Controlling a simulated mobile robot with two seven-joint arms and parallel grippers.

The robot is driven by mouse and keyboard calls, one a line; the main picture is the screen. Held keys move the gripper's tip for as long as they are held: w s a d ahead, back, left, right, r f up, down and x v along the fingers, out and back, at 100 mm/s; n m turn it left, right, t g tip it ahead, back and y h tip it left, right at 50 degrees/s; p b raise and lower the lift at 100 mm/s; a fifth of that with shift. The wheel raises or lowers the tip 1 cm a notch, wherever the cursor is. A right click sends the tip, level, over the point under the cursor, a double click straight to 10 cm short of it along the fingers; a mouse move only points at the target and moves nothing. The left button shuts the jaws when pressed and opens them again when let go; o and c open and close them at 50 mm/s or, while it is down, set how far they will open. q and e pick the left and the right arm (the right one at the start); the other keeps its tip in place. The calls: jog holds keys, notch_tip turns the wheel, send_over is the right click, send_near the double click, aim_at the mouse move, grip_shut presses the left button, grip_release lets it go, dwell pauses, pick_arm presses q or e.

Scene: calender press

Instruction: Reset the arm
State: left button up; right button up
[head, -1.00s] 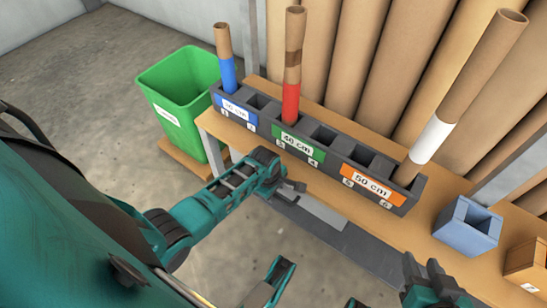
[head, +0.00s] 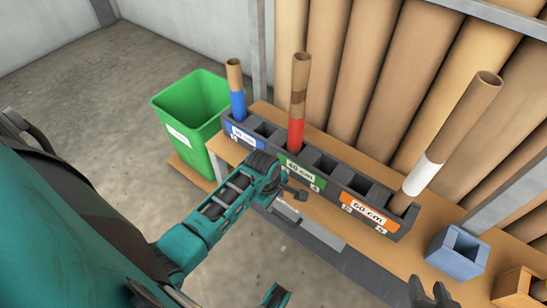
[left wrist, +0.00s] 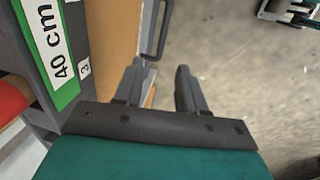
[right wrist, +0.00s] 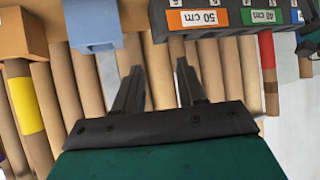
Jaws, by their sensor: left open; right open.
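My left gripper (head: 291,193) is open and empty in front of the dark rack, near the 40 cm label (head: 301,172). The left wrist view shows its fingers (left wrist: 160,88) apart, with the green 40 cm label (left wrist: 48,40) beside them at left. My right gripper (head: 431,294) is at the bottom right of the head view. In the right wrist view its fingers (right wrist: 157,90) are apart with nothing between them.
The rack (head: 330,178) on the wooden bench holds a blue-banded tube (head: 237,90), a red-banded tube (head: 298,100) and a white-banded tube (head: 450,135). A blue holder (head: 457,255) stands right of it. A green bin (head: 190,112) stands left. Large brown rolls (head: 370,80) stand behind.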

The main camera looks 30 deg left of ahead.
jog(key=shift+a, duration=0.1)
pick_arm(q)
jog(key=s+d+r+m+t+p, duration=0.2)
jog(key=r+m+t+p, duration=0.1)
jog(key=r+m, duration=0.3)
jog(key=s+d+r+m+t+h+p, duration=0.1)
jog(key=s+d+r+m+t+p, duration=0.1)
jog(key=r+m, duration=0.5)
jog(key=s+d+r+m+t+p, duration=0.2)
jog(key=s+r+m+t+p, duration=0.1)
jog(key=r+m+p, duration=0.3)
jog(key=shift+s+r+m+t+h+p, duration=0.3)
jog(key=shift+s+r+m+h, duration=0.1)
jog(key=shift+s, duration=0.25)
pick_arm(e)
jog(key=s+d+r, duration=0.1)
jog(key=d+r, duration=0.2)
jog(key=r, duration=0.4)
jog(key=shift+s+r+h, duration=0.15)
jog(key=shift+s+h, duration=0.05)
jog(key=shift+h, duration=0.2)
jog(key=shift+d, duration=0.1)
